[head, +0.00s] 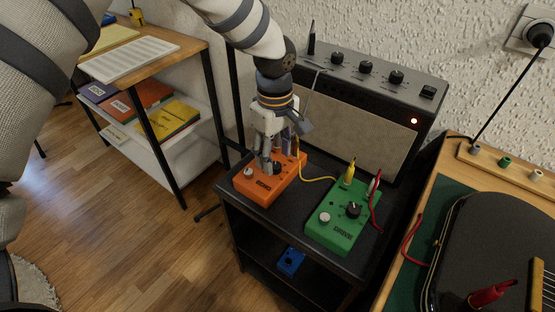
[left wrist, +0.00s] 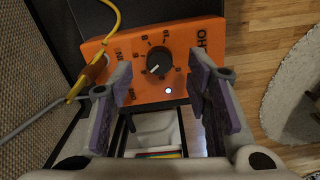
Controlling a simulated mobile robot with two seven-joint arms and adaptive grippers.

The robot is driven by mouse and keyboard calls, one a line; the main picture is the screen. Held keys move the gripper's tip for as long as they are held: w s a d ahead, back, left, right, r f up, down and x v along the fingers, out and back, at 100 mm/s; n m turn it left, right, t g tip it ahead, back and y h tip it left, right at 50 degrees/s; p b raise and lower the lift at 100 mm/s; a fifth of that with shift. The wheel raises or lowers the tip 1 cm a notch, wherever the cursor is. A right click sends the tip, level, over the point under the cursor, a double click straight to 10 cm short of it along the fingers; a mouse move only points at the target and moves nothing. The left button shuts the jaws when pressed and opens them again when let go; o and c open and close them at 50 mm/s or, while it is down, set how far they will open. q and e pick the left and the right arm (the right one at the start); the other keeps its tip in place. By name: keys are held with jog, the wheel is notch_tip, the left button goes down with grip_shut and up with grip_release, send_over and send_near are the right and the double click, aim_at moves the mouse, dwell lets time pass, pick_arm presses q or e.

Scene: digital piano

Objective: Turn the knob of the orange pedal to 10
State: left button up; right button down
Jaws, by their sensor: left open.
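The orange pedal (head: 265,190) sits on the black stand's top, left of the green pedal. In the left wrist view, the orange pedal (left wrist: 190,50) shows a black knob (left wrist: 159,61) with a ring of small markings. The knob's white pointer appears to face the lower left in that view; the number it faces is too small to read. My left gripper (left wrist: 160,72) is open above the pedal, its fingers on either side of the knob. The head view shows this gripper (head: 270,162) pointing down over the pedal, largely hiding the knob. My right gripper is not in view.
A green pedal (head: 343,215) with plugged cables stands close on the right. An amplifier (head: 350,120) stands right behind. A yellow cable (left wrist: 113,20) runs into the orange pedal's side. A blue pedal (head: 291,261) lies on the lower shelf. A guitar case (head: 490,240) is at right.

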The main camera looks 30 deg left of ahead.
aim_at(276, 168)
pick_arm(q)
jog(key=shift+f, duration=1.35)
grip_shut()
